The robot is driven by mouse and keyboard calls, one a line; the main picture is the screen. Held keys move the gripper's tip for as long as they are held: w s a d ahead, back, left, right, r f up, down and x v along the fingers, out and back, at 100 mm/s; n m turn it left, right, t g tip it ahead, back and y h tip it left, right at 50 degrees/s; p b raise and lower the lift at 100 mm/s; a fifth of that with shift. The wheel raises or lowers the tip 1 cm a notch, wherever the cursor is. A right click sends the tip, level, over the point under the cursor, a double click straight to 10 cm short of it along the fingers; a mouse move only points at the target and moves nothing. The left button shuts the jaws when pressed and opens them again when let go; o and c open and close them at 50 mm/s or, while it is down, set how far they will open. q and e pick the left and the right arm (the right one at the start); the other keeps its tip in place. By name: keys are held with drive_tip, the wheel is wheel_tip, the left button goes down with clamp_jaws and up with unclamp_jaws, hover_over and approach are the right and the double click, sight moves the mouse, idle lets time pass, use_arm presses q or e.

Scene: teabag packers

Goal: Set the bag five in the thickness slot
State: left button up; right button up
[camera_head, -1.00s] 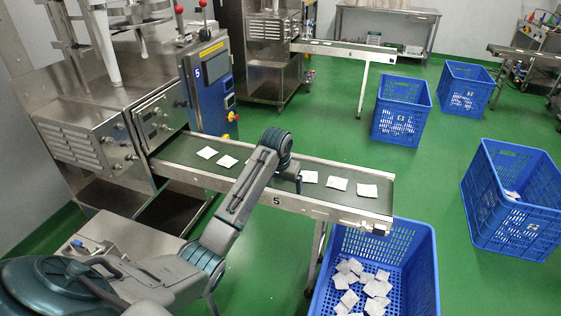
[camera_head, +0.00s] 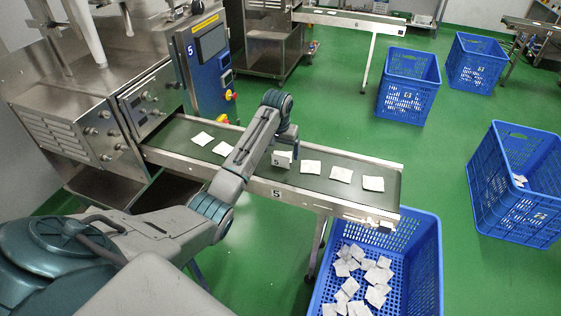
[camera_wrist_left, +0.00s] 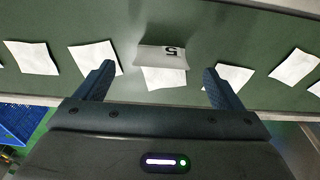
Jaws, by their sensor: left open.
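A white bag or card marked 5 (camera_head: 284,157) stands tilted on the green conveyor belt (camera_head: 230,143), partly behind my left gripper (camera_head: 289,139). In the left wrist view the 5-marked piece (camera_wrist_left: 162,56) reads upside down, with a white square bag (camera_wrist_left: 165,77) against its lower edge. I cannot tell whether the two are joined. My left gripper (camera_wrist_left: 158,88) is open and empty, its fingers apart on either side of and short of this piece. I cannot make out a thickness slot. My right gripper is not in view.
More white bags (camera_head: 340,174) lie along the belt on both sides. A blue crate (camera_head: 425,270) holding several bags stands below the belt's end. A steel machine (camera_head: 60,110) with a blue control panel (camera_head: 211,60) stands left. Other blue crates (camera_head: 408,85) stand on the green floor (camera_head: 330,110).

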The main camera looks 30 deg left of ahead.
sight(280, 155)
use_arm(q)
drive_tip(key=f, duration=0.4)
drive_tip(key=shift+w+a+f, duration=0.15)
drive_tip(key=shift+w+f, duration=0.05)
drive_tip(key=shift+w, duration=0.1)
drive_tip(key=shift+c, duration=0.2)
drive_tip(key=c, duration=1.1)
drive_tip(key=shift+r, duration=0.2)
